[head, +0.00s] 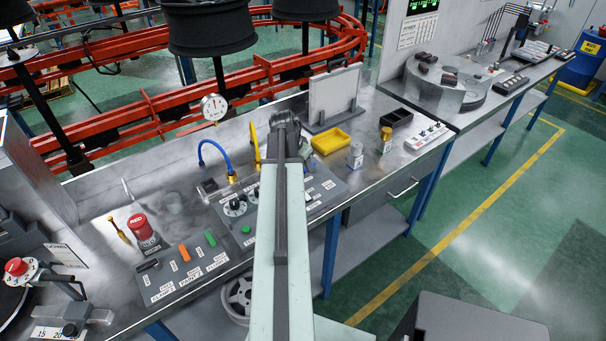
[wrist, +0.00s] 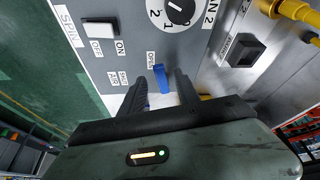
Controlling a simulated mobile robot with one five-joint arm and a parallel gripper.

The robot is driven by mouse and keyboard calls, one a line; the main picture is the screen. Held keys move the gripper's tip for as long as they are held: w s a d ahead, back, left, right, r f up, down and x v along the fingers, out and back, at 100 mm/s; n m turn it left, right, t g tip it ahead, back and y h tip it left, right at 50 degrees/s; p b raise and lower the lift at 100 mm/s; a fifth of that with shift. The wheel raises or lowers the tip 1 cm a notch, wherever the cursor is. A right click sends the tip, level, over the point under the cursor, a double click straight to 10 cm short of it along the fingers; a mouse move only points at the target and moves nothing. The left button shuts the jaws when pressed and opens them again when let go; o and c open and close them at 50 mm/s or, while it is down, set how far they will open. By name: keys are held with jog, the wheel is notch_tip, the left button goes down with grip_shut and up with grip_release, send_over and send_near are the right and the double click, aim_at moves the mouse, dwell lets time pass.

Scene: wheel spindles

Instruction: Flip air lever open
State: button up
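The blue air lever (wrist: 161,79) shows in the wrist view on a grey panel (wrist: 105,14), beside a label reading OPEN. Labels reading SHUT and AIR lie to its left. My gripper (wrist: 162,86) is open, with one dark finger on each side of the lever and gaps between. I cannot tell whether either finger touches it. The lower part of the lever is partly hidden between the fingers. In the head view my arm covers the middle of the panel (head: 246,229) on the bench, and the lever is hidden there.
A round dial knob (wrist: 180,10), a white rocker switch (wrist: 101,30) and a black square socket (wrist: 246,50) surround the lever. A yellow fitting (wrist: 292,9) stands at the upper right. On the bench (head: 375,118), a blue hose (head: 212,147) and a yellow tray (head: 330,141) flank my arm.

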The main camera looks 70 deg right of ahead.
jog(key=shift+x, duration=0.8)
jog(key=shift+r, duration=0.1)
grip_shut()
jog(key=shift+w+d+m+g, duration=0.25)
jog(key=shift+w+m, duration=0.2)
jog(key=shift+m, duration=0.35)
jog(key=shift+w+m+g+y, duration=0.15)
jog(key=shift+m+g+y, duration=0.15)
jog(key=shift+m, duration=0.4)
